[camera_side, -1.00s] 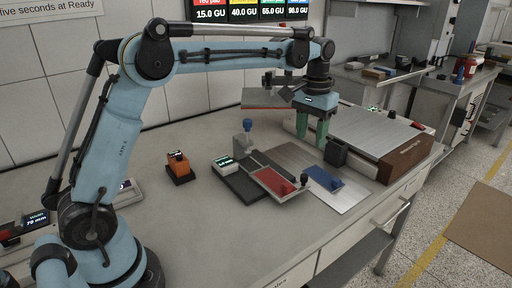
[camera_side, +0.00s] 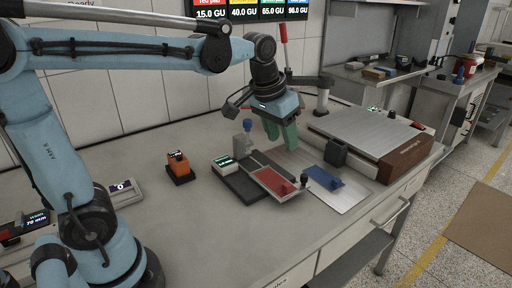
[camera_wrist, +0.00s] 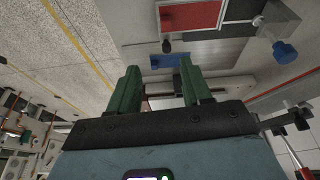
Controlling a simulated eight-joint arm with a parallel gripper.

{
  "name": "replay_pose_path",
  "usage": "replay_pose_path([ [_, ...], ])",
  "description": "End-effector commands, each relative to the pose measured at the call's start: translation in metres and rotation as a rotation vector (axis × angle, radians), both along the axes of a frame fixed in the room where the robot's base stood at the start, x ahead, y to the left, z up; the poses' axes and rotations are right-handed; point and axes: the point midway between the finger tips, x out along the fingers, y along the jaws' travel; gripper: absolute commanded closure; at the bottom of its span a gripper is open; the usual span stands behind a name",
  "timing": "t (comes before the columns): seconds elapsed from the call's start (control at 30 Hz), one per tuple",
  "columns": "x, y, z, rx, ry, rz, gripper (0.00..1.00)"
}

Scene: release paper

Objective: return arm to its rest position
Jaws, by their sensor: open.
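My gripper (camera_side: 282,140) has green fingers and hangs tilted above the back part of the bench, over the metal plate (camera_side: 345,198). It is empty. In the wrist view the two green fingers (camera_wrist: 158,90) stand apart with nothing between them. My arm is bent, with its forearm reaching across the upper part of the side view. Below and in front of the fingers are the red pad (camera_side: 272,181) and the blue pad (camera_side: 325,178); both also show in the wrist view, the red one (camera_wrist: 190,16) beyond the blue one (camera_wrist: 170,62).
An orange device (camera_side: 179,164) sits farther left. A dark cup (camera_side: 335,153) and a large flat-topped machine (camera_side: 372,135) stand to the right. A post with a red handle (camera_side: 284,32) rises behind the gripper.

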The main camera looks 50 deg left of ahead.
Motion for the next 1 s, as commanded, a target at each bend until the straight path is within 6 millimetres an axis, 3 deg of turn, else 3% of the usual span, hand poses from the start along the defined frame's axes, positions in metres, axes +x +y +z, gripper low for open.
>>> replay_pose_path([
  [0.2,-0.048,-0.002,-0.017,0.012,-0.132,-0.031,0.51],
  [0.43,-0.084,-0.003,-0.043,0.026,-0.249,-0.058,0.51],
  [0.63,-0.095,-0.004,-0.055,0.032,-0.295,-0.068,0.51],
  [1.0,-0.096,-0.004,-0.056,0.033,-0.300,-0.069,0.51],
])
